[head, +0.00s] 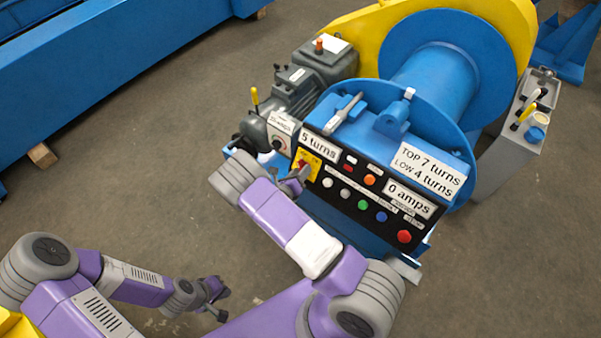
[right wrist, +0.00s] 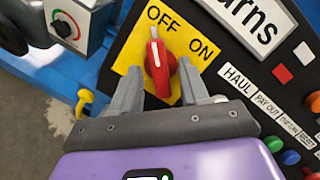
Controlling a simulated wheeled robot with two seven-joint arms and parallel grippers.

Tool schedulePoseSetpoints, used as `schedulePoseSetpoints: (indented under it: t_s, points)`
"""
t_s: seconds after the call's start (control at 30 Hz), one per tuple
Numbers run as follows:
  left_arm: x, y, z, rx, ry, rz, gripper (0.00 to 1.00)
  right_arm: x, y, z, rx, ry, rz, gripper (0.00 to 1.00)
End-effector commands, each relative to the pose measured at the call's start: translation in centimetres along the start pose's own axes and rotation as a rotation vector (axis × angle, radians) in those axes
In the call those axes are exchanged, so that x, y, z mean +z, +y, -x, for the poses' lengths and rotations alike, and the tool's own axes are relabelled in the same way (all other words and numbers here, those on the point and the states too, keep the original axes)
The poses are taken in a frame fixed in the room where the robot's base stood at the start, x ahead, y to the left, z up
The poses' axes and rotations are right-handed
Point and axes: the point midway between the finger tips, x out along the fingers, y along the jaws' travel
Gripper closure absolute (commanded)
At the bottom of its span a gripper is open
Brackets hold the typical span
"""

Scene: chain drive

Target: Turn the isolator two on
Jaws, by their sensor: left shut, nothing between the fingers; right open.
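A red rotary switch (right wrist: 158,65) sits on a yellow OFF/ON plate (right wrist: 128,62) in the right wrist view. Its white-marked end points up at the OFF label. The plate (head: 308,161) is also at the left end of the black control panel in the head view. I cannot read a label naming isolator two. My right gripper (right wrist: 161,90) is open, with one finger on each side of the switch's lower part. I cannot tell whether they touch it. In the head view my right gripper (head: 297,184) is at the plate. My left gripper (head: 217,302) is shut and empty, low over the floor.
The black panel (head: 336,206) carries several coloured buttons and a "0 amps" sign (head: 409,200). A blue drum (head: 440,75) stands behind it. A grey box (head: 500,160) with yellow-tipped levers stands at right. A blue beam (head: 100,70) lies at upper left. Floor at left is mostly clear.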

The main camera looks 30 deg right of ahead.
Motion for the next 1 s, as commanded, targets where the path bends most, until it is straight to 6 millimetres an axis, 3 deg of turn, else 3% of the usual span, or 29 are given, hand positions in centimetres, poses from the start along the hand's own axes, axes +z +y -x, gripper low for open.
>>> schedulePoseSetpoints:
  t_s: [0.33,0.63,1.0]
  points:
    - [0.00,-0.03,-0.08,0.000,0.000,0.000,1.00,-0.02,-0.06,-0.64,-0.001,0.001,0.000,0.55]
    - [0.00,-0.03,-0.08,0.000,0.000,0.000,1.00,-0.03,-0.05,-0.61,0.000,0.002,-0.001,1.00]
    - [-0.02,-0.14,-0.37,0.000,0.000,0.000,1.00,-0.07,0.06,-0.61,-0.010,0.002,-0.046,1.00]
